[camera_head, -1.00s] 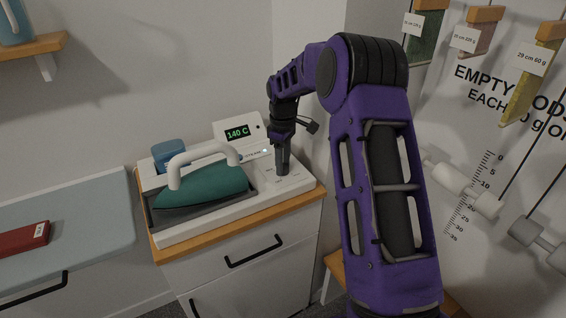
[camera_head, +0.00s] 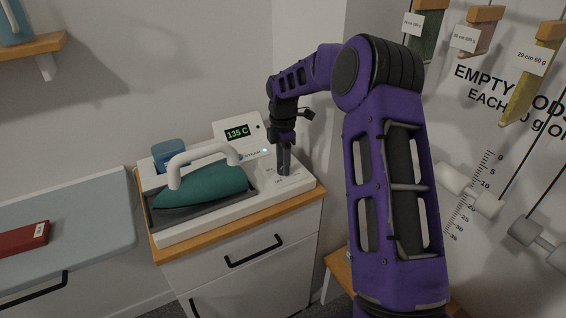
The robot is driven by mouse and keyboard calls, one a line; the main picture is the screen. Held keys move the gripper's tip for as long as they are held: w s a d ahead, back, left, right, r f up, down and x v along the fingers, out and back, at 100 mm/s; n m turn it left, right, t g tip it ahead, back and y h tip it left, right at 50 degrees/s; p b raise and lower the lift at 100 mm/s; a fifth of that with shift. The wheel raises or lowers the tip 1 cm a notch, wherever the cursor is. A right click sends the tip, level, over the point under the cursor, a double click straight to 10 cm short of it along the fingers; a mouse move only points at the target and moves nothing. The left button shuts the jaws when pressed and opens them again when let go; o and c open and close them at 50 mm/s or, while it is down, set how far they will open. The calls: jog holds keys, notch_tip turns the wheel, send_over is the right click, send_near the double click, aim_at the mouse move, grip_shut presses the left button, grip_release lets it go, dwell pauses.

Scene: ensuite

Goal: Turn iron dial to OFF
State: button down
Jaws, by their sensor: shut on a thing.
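The iron station (camera_head: 210,232) is a white base on top of a small cabinet. A teal iron (camera_head: 205,188) with a white handle (camera_head: 203,150) rests in its tray. The station's display (camera_head: 238,132) reads 135 C in green. My gripper (camera_head: 284,172) points down at the right part of the base, where the dial is. Its fingers are close together and shut on the dial, which they hide. The dial's setting cannot be read, and the small print beside it is too small to read.
A blue container (camera_head: 168,153) stands behind the iron. A pale ironing board (camera_head: 70,225) with a red box (camera_head: 24,239) is at the left. The wooden-topped cabinet (camera_head: 235,265) has dark handles. Hanging labelled pieces and grey weights (camera_head: 540,235) are on the right.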

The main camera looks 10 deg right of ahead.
jog(key=shift+n, duration=0.5)
jog(key=shift+c, duration=2.1)
grip_release()
notch_tip(320, 180, up, 18)
jog(key=shift+f, duration=0.25)
